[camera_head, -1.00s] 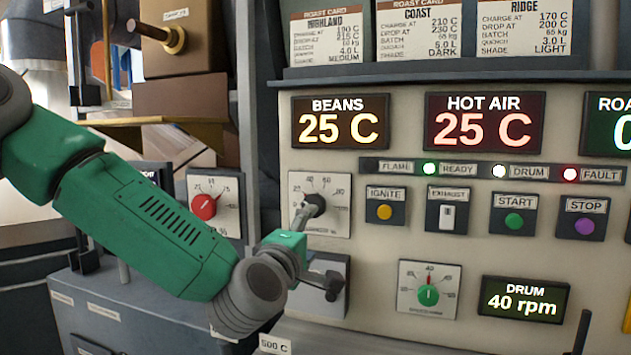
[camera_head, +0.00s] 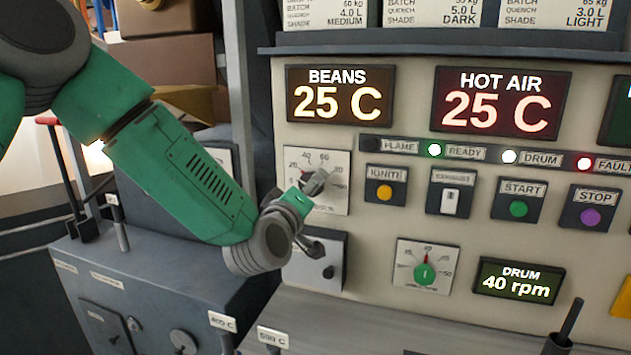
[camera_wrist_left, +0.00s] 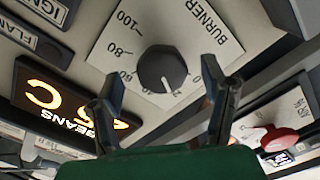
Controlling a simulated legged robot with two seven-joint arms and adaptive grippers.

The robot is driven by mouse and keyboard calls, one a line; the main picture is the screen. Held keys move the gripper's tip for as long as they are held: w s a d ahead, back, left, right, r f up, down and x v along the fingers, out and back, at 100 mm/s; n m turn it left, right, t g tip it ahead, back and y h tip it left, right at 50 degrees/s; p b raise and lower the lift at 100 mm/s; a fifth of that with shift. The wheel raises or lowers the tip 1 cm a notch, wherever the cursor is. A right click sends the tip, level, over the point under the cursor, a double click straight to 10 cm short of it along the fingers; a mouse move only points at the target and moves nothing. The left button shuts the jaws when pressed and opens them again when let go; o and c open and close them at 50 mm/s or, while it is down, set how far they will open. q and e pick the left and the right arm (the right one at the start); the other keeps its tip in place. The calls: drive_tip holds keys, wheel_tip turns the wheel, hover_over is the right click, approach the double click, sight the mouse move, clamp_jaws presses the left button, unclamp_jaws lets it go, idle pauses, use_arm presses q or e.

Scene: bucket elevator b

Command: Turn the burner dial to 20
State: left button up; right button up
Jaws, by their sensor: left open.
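The burner dial (camera_wrist_left: 162,68) is a dark round knob on a white scale plate, seen close up in the left wrist view. My right gripper is not in view.
The yellow ignite button (camera_head: 385,192), exhaust switch (camera_head: 450,200) and green drum dial (camera_head: 425,273) are on the same panel. A red knob (camera_wrist_left: 280,140) is near the right finger in the wrist view.

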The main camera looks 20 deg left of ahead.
sight(315, 195)
use_arm(q)
drive_tip(key=w, duration=0.1)
drive_tip(key=w+a, duration=0.1)
drive_tip(key=w, duration=0.1)
drive_tip(key=shift+w, duration=0.1)
drive_tip(key=shift+d, duration=0.7)
drive_tip(key=c, duration=1.2)
drive_tip(key=shift+a, duration=0.2)
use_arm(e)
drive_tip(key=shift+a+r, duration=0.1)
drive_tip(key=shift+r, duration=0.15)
use_arm(q)
drive_tip(key=shift+w+a+r+m, duration=0.1)
drive_tip(key=shift+m, duration=0.3)
drive_tip(key=o, duration=1.2)
drive_tip(key=shift+a, duration=0.1)
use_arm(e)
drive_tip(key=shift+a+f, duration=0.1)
